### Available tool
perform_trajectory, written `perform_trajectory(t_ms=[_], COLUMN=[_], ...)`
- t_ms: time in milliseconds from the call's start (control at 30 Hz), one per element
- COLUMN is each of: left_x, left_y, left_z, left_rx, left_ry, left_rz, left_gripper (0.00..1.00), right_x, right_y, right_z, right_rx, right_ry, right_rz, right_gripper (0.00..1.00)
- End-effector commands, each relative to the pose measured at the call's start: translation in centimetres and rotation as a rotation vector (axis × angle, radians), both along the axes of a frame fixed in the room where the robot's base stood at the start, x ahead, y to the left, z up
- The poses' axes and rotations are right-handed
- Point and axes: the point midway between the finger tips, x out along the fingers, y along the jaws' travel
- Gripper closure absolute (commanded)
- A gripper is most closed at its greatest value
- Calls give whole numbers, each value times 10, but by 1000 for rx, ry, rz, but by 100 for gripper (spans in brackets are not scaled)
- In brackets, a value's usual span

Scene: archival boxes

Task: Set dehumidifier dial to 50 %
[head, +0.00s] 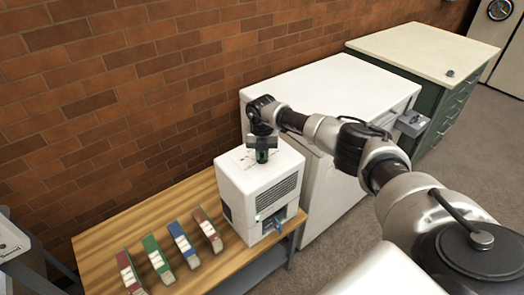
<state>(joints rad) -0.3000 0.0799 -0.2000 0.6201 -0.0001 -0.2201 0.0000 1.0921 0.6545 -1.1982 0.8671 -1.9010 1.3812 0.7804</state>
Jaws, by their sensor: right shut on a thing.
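The white dehumidifier (240,199) stands upright at the right end of a wooden bench. It has a dark grille on its side and an open recess low down with something blue in it. My right arm reaches in from the right, over the white cabinet. Its gripper (262,155) points down onto the dehumidifier's top and is shut on the dial there. The gripper hides the dial, so its setting cannot be read. Small dark markings show on the top beside the gripper. My left gripper is not in view.
Several archival boxes, among them a green one (157,257) and a blue one (184,245), stand in a row on the wooden bench (110,248). A white cabinet (335,85) is close behind the dehumidifier. A green drawer cabinet (440,105) stands farther right. A brick wall runs behind.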

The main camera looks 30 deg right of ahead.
Motion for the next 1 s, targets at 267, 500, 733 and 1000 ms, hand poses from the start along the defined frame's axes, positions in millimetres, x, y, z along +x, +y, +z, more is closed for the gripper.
perform_trajectory(t_ms=[267, 500, 733, 1000], left_x=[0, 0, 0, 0], left_y=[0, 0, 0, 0], left_z=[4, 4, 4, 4], left_rx=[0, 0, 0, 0], left_ry=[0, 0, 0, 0], left_rz=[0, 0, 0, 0], left_gripper=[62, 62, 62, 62], right_x=[1, 1, 1, 1], right_y=[0, -1, -1, 0], right_z=[2, 2, 2, 1], right_rx=[-1, 0, -1, -1], right_ry=[-4, -5, -6, -3], right_rz=[-86, -103, -102, -101], right_gripper=[100, 100, 100, 62])
